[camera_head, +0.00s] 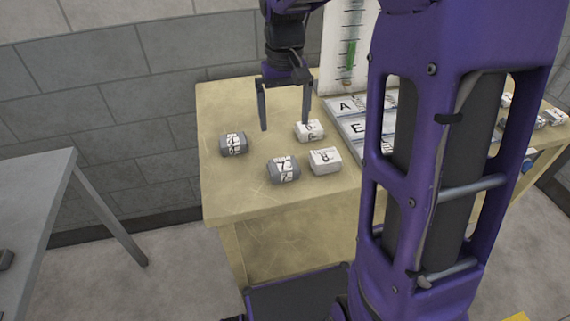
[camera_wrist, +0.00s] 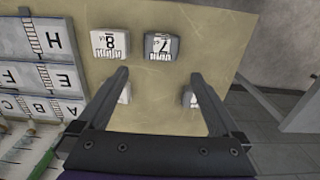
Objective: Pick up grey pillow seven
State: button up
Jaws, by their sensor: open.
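Grey pillow seven (camera_head: 283,169) is a small dark grey block with a white label, lying near the table's front edge. In the wrist view (camera_wrist: 161,46) its label reads 7, upside down, and it lies above and between the fingertips. My gripper (camera_head: 284,127) is open and empty above the table, behind pillow seven. In the wrist view my gripper's two fingers (camera_wrist: 160,75) are spread wide, with bare tabletop between them.
A white block marked 8 (camera_wrist: 110,41) sits close beside pillow seven. Another white block (camera_head: 309,130) and another grey block (camera_head: 233,143) lie farther back, partly hidden by the fingers in the wrist view. A lettered rack (camera_head: 350,118) stands right. The table (camera_head: 240,195) is bare at front left.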

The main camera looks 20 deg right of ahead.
aim_at(284, 163)
notch_tip(284, 163, down, 15)
jog(key=shift+a+r+b, duration=0.1)
jog(key=shift+r+b, duration=0.1)
jog(key=shift+b, duration=0.35)
jog(key=shift+c, duration=0.3)
jog(key=c, duration=1)
jog(key=shift+r, duration=0.15)
